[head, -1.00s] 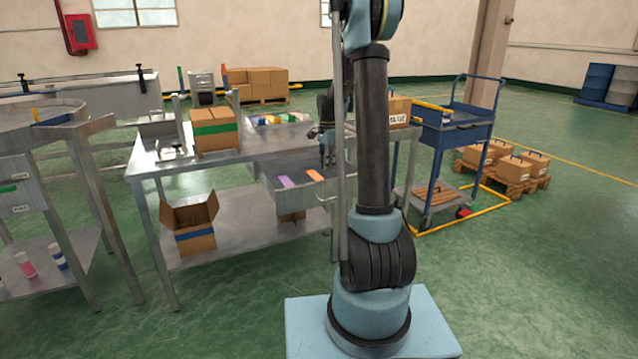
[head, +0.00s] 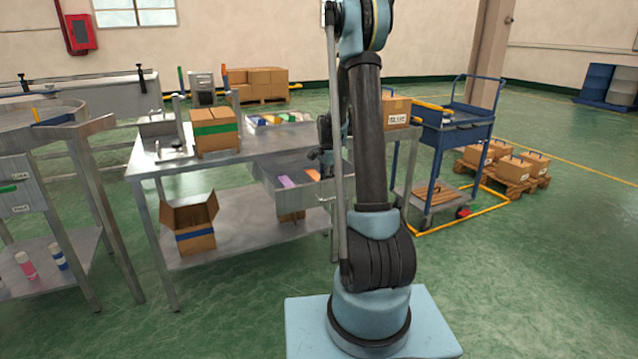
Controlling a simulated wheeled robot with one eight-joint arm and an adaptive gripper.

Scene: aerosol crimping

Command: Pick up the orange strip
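The orange strip (head: 312,174) lies in the open grey drawer (head: 267,179) under the metal workbench, to the right of a purple strip (head: 286,181). My gripper (head: 326,174) points down at the right side of the drawer, just right of the orange strip in the picture. It is small and dark, and partly behind my own arm. I cannot tell whether its fingers are apart, or whether they touch the strip.
A brown box with a green band (head: 216,131) and a tray of small coloured items (head: 280,119) stand on the workbench (head: 172,160). An open carton (head: 194,222) sits on its lower shelf. A blue cart (head: 455,130) stands to the right.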

